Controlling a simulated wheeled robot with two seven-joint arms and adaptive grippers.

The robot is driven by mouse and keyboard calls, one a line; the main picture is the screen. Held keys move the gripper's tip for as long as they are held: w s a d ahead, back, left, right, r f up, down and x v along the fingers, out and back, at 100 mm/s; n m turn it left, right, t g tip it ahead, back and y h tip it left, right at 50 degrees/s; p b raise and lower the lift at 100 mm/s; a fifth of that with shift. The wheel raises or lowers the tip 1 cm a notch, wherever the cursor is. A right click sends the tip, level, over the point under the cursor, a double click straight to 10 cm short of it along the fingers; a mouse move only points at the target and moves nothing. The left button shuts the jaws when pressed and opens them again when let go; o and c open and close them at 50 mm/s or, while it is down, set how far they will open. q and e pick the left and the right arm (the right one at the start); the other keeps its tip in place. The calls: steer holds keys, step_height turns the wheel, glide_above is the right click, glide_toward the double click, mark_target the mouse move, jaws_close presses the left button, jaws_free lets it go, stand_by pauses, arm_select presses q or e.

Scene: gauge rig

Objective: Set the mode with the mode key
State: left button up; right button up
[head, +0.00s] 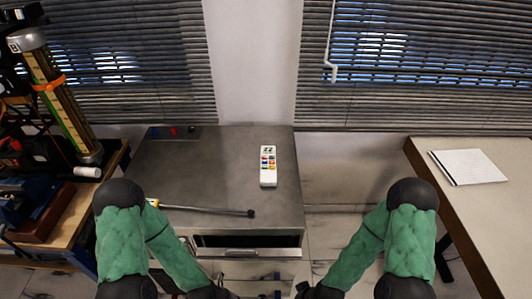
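A white handheld unit (268,166) with a small display and several coloured keys lies on the grey metal cabinet top (220,170), right of its middle. The keys are too small to read, so I cannot tell which is the mode key. My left gripper (226,293) and my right gripper (303,291) are at the bottom edge of the head view, in front of the cabinet and well apart from the unit. Both are mostly cut off, so their fingers cannot be made out.
A dark rod (205,209) lies across the cabinet's front part. Small red and blue parts (173,131) sit at its back left. A wooden bench (75,215) with a gauge column (60,100) stands left. A table (495,205) with a notepad (468,166) stands right.

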stand_by(0.3)
jaws_close()
stand_by(1.1)
